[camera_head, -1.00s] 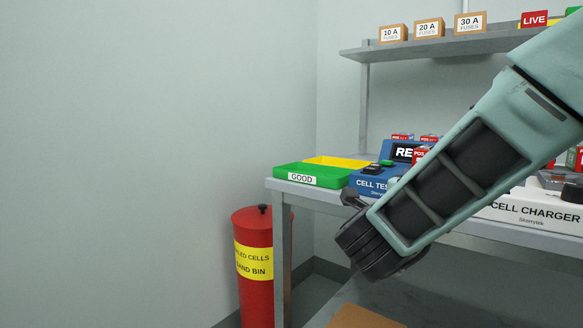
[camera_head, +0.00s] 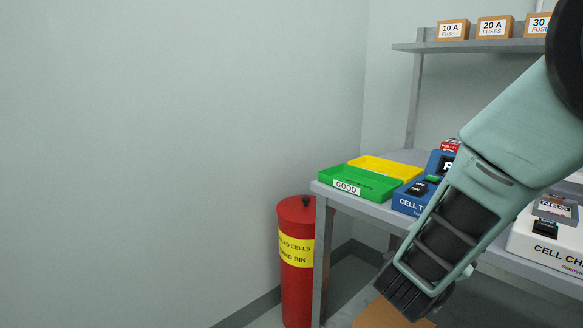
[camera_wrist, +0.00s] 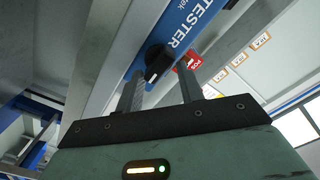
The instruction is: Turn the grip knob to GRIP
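The blue cell tester (camera_head: 407,200) stands on the grey bench, its right part hidden behind my arm in the head view. In the wrist view its blue front (camera_wrist: 180,30) bears the word TESTER, with a black knob (camera_wrist: 157,62) beside the lettering. I cannot read any GRIP mark or the knob's setting. My gripper (camera_wrist: 160,72) is open and empty, its two fingers apart. In the wrist view the knob appears between and just beyond the fingertips; whether they touch it is unclear. I cannot make out the fingers in the head view.
A green GOOD tray (camera_head: 372,192) and a yellow tray (camera_head: 388,168) lie left of the tester. A white cell charger (camera_head: 545,250) stands to its right. A red bin (camera_head: 296,290) stands beside the bench (camera_head: 335,199). A shelf (camera_head: 440,46) with fuse boxes hangs above.

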